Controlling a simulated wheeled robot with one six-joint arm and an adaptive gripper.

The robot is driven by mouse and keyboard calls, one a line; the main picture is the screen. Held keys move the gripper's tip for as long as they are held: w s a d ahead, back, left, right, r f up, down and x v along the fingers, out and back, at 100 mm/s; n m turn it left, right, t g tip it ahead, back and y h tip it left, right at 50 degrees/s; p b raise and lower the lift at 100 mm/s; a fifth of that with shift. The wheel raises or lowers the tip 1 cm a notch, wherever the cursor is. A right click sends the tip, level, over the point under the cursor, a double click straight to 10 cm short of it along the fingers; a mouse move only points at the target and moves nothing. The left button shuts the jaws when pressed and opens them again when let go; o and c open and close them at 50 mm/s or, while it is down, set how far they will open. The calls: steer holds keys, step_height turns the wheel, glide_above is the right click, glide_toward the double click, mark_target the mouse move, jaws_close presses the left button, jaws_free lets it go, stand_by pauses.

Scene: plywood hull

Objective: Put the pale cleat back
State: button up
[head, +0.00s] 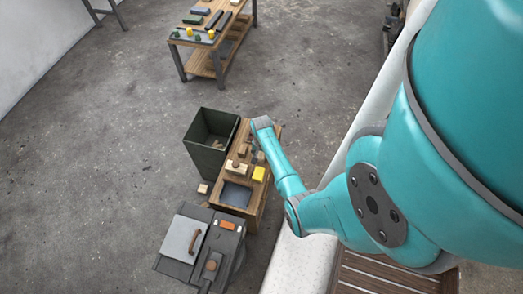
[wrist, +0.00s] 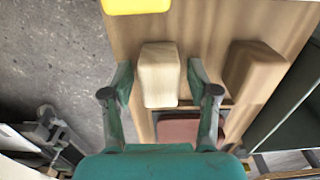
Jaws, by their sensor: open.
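The pale cleat (wrist: 158,82), a light wooden block with rounded edges, sits on the wooden bench top in the wrist view. My gripper (wrist: 158,65) is open, with one finger on each side of the cleat. A small gap shows beside each finger, and I cannot tell how far the tips are above the bench. In the head view my gripper (head: 256,156) is over the right part of the small wooden bench (head: 250,207); the arm partly hides that spot, and I cannot make out the cleat clearly there.
A yellow block (wrist: 137,5) lies just beyond the cleat. A brown block (wrist: 253,70) stands to the right, and a reddish piece (wrist: 180,128) lies nearer my palm. A dark green bin (head: 207,145) stands against the bench. A grey machine (head: 205,250) stands at its near end.

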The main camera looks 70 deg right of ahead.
step_height(320, 180, up, 12)
steer(key=f, duration=0.1)
steer(key=s+a+n+t+h, duration=0.2)
steer(key=a+n+t, duration=0.15)
steer(key=a, duration=0.85)
steer(key=s+a+n+t+h, duration=0.15)
steer(key=a+n, duration=0.25)
steer(key=a, duration=0.7)
steer(key=s+a+r+n+t+y, duration=0.1)
steer(key=s+a+r+n+t, duration=0.2)
steer(key=r, duration=0.6)
steer(key=s+a+r+n+t+y, duration=0.1)
steer(key=s+a+r+n+t, duration=0.2)
steer(key=s+a+r, duration=0.3)
steer(key=s+a+r+n+t+y, duration=0.1)
steer(key=s+a+r+n+t, duration=0.2)
steer(key=r, duration=1.1)
steer(key=shift+s+a+r+t, duration=0.15)
steer(key=shift+s+a+t, duration=0.35)
steer(key=shift+s+a, duration=0.4)
steer(key=shift+n+y, duration=0.25)
